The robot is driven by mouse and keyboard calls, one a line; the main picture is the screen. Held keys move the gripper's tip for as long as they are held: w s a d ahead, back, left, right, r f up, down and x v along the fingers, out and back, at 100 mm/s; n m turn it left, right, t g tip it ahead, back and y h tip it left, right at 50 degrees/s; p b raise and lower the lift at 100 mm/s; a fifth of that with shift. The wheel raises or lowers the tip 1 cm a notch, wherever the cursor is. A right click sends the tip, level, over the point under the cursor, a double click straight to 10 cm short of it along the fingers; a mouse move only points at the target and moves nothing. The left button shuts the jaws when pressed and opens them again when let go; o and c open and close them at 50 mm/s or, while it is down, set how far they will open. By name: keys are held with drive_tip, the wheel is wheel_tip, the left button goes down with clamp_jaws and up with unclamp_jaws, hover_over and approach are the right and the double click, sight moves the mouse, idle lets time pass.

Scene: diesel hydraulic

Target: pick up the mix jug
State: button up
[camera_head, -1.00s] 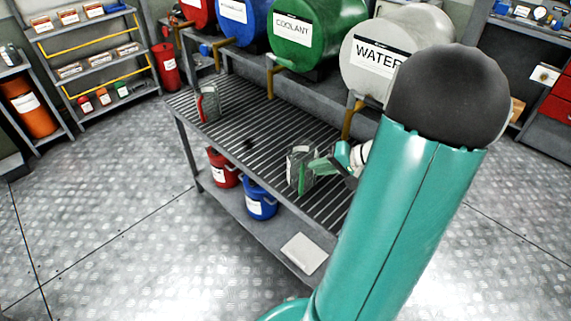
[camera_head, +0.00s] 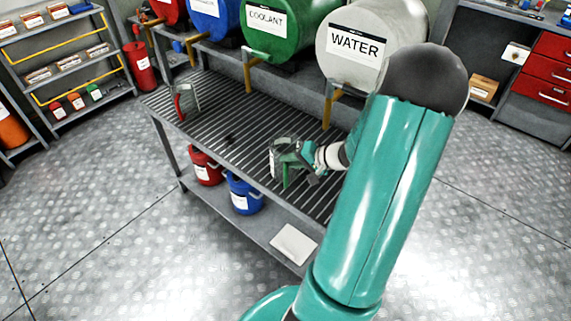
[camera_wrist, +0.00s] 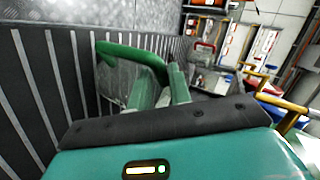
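A see-through jug with a green handle (camera_head: 285,165) is on the slatted bench top in the head view, near its right end. I take it as the mix jug; no name on it can be read. My gripper (camera_head: 296,156) is at its handle, from the right. In the wrist view the curved green handle (camera_wrist: 135,52) runs to my gripper's fingertips (camera_wrist: 162,75). The two fingers stand close together at the handle; whether they press on it is not clear. The jug looks upright, and I cannot tell whether its base touches the slats.
A second jug with a red handle (camera_head: 187,101) stands at the bench's left end. Drums, including the WATER drum (camera_head: 355,45) and COOLANT drum (camera_head: 272,22), lie above the bench's back with yellow taps. Red (camera_head: 206,168) and blue (camera_head: 242,195) buckets stand on the lower shelf.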

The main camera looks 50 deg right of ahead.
drive_tip(key=x, duration=0.4)
drive_tip(key=shift+r, duration=0.1)
clamp_jaws()
